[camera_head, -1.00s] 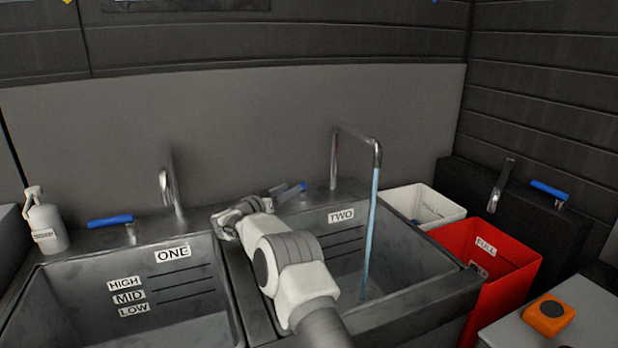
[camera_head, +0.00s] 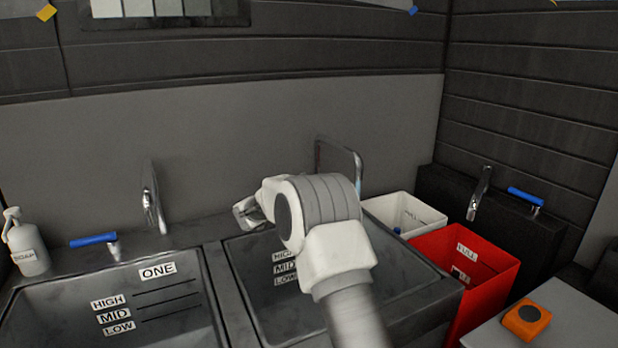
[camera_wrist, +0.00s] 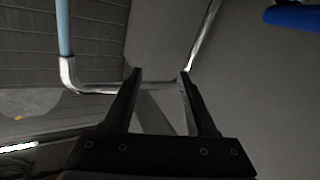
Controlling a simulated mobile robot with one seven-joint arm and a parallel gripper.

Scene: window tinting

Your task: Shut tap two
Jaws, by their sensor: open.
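Tap two's bent metal spout (camera_head: 340,147) stands behind the right basin, partly covered by my arm. A short piece of pale blue water (camera_head: 358,184) shows under its end. In the wrist view the spout (camera_wrist: 190,50) crosses behind my fingers, with the blue water stream (camera_wrist: 63,28) at its outlet. A blue lever (camera_wrist: 292,14), seemingly tap two's, is cut off at the top right there. It is hidden in the head view. My gripper (camera_wrist: 160,72) is open and empty, apart from the lever. In the head view my gripper (camera_head: 245,213) is over the basins' back edge.
Basin one (camera_head: 160,310) is on the left, with its own spout (camera_head: 152,200) and blue lever (camera_head: 93,240). A soap bottle (camera_head: 25,245) stands at far left. A white bin (camera_head: 405,213), red bin (camera_head: 480,275) and orange box (camera_head: 527,318) are on the right.

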